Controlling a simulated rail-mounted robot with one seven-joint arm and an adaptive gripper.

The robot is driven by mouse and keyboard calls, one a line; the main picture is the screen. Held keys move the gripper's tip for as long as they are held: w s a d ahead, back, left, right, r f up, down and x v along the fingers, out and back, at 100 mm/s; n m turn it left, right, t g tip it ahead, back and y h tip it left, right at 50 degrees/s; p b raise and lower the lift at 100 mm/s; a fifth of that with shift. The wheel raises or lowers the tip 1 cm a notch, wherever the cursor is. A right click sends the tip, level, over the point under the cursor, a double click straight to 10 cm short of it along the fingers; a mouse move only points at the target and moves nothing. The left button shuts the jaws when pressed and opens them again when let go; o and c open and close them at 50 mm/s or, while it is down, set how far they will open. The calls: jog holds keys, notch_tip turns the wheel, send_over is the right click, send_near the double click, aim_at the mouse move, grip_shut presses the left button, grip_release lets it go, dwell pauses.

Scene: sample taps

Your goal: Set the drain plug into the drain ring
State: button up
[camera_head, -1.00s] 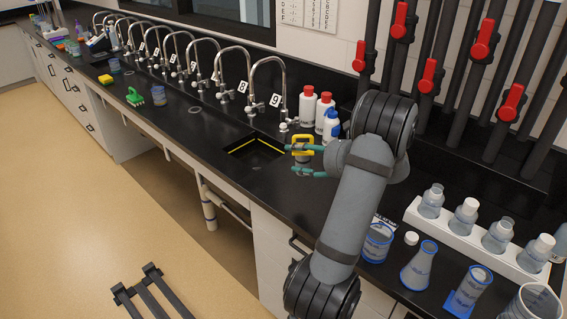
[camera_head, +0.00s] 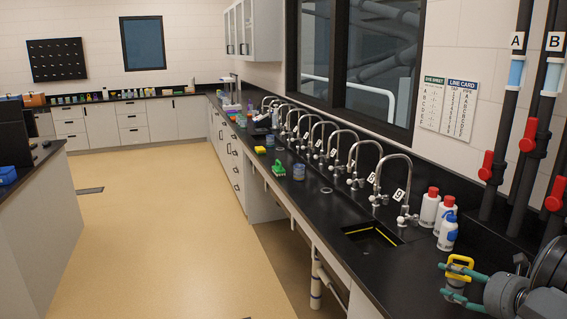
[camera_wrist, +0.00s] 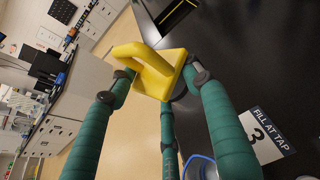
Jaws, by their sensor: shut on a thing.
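The drain plug (camera_head: 460,265) is a yellow block with a looped handle, at the lower right of the head view. My gripper (camera_head: 448,280), with teal fingers, is shut on it and holds it to the right of the sink basin. The plug (camera_wrist: 150,68) also shows large in the wrist view, between the fingers of my gripper (camera_wrist: 160,88). Its underside is mostly hidden. A small grey ring (camera_head: 326,190) lies flat on the black counter beyond the basin; I cannot tell whether it is the drain ring.
The dark sink basin (camera_head: 372,238) has yellow edging. A row of curved taps (camera_head: 393,175) runs along the back of the counter. White bottles (camera_head: 430,207) with red caps and a blue-capped bottle (camera_head: 447,232) stand near my gripper. A "FILL AT TAP 3" card (camera_wrist: 266,135) lies to the right.

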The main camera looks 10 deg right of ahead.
jog(key=s+a+f+n+g+y, duration=0.2)
jog(key=a+f, duration=0.3)
jog(key=a, duration=0.9)
jog(key=s+a+f+n+g+y, duration=0.1)
jog(key=a+f+n+y, duration=0.3)
jog(key=a, duration=1)
jog(key=s+a+f+n+g+y, duration=0.2)
jog(key=a+f, duration=0.5)
jog(key=a, duration=0.7)
jog(key=shift+s+n+g+y, duration=0.3)
jog(key=shift+s+n+y, duration=0.5)
jog(key=shift+n+y, duration=0.15)
